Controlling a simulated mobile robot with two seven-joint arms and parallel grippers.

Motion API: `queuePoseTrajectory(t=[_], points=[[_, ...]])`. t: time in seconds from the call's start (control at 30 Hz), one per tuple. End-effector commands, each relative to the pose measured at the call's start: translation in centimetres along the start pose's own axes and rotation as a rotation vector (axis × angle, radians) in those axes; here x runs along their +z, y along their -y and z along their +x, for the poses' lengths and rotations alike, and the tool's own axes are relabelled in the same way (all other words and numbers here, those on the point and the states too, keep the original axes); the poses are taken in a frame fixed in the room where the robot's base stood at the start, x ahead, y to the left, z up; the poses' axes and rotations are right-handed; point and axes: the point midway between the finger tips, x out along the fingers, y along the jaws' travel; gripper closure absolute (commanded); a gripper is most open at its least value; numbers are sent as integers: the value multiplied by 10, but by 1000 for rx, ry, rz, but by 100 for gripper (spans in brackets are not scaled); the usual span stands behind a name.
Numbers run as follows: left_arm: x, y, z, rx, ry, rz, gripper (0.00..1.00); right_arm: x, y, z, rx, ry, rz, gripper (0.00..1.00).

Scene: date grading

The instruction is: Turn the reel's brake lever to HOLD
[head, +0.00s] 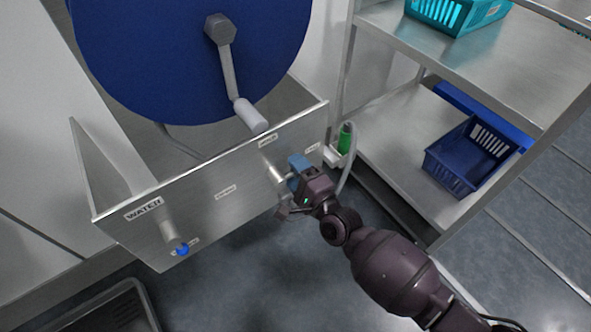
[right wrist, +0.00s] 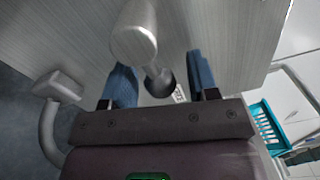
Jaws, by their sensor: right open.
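The brake lever (head: 276,174) is a pale metal hub and arm on the right part of the reel's metal front panel, partly hidden by my right gripper. In the right wrist view its round hub (right wrist: 135,40) is near the top, and a short arm ends in a dark ball knob (right wrist: 160,84). My right gripper (head: 292,188) is at the panel, open, with its blue fingers on either side of the knob; I cannot tell if either touches it. The blue reel (head: 150,50) stands above the panel. Small labels near the lever are too blurred to read. My left gripper is not in view.
A crank with a white grip (head: 250,114) hangs from the reel above the lever. A blue-knobbed valve (head: 182,248) is below the WATER label (head: 144,209). A green bottle (head: 345,137) and a shelf (head: 400,150) with a blue basket (head: 440,164) are at right.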

Motion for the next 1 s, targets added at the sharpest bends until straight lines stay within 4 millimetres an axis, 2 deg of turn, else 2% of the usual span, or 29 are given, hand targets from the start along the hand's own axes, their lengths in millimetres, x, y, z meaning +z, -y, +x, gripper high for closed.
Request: queuePoseTrajectory(t=[0.03, 0.3, 0.37, 0.67, 1.0], points=[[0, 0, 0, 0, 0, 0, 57, 0, 0, 0, 0, 0, 0, 46], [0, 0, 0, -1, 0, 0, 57, 0, 0, 0, 0, 0, 0, 87], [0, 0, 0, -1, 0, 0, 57, 0, 0, 0, 0, 0, 0, 94], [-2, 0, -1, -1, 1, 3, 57, 0, 3, 0, -1, 2, -43, 94], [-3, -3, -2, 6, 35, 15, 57, 4, 15, 1, -1, 10, -274, 94]])
